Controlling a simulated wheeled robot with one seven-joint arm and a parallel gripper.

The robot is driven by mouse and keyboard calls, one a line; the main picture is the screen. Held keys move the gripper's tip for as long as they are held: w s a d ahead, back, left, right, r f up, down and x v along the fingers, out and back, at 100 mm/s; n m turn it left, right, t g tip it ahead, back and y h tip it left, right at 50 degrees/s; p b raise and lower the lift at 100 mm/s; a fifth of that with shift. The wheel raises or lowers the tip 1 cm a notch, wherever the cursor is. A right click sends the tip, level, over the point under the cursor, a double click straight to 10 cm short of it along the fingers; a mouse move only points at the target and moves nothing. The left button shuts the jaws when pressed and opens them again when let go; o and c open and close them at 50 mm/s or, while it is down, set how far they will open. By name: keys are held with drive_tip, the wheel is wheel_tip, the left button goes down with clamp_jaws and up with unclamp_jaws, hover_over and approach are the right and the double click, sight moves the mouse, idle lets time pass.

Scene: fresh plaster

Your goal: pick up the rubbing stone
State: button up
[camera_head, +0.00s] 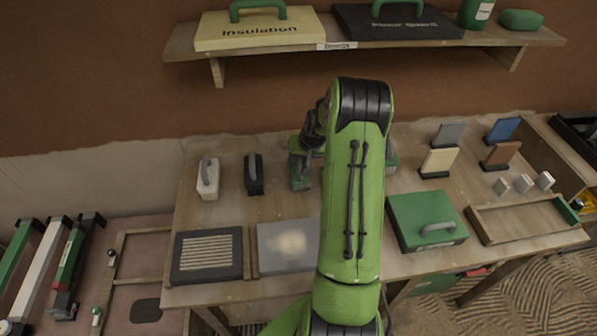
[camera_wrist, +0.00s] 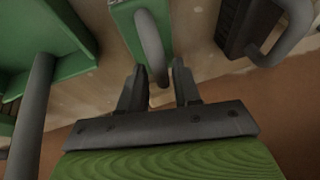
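No label marks the rubbing stone, so I cannot tell for sure which handled block it is. In the wrist view, my gripper (camera_wrist: 159,84) is open, its two dark fingers apart. The grey bar handle (camera_wrist: 150,42) of a green block (camera_wrist: 128,22) lies between and beyond the fingertips, with no clear contact. A dark block with a grey handle (camera_wrist: 232,25) is at the right. In the head view, the green block (camera_head: 298,172) stands left of my arm, partly hidden. The dark block (camera_head: 254,180) and a white handled block (camera_head: 207,182) stand farther left. My gripper is mostly hidden there.
A larger green item with a grey bar (camera_wrist: 40,100) is close at the wrist view's left. A shelf (camera_head: 362,45) overhangs the bench's back. A ribbed black tray (camera_head: 207,276), grey board (camera_head: 272,262) and green case (camera_head: 425,212) occupy the front. Bare bench (camera_head: 225,215) shows at left.

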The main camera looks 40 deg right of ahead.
clamp_jaws()
idle(1.1)
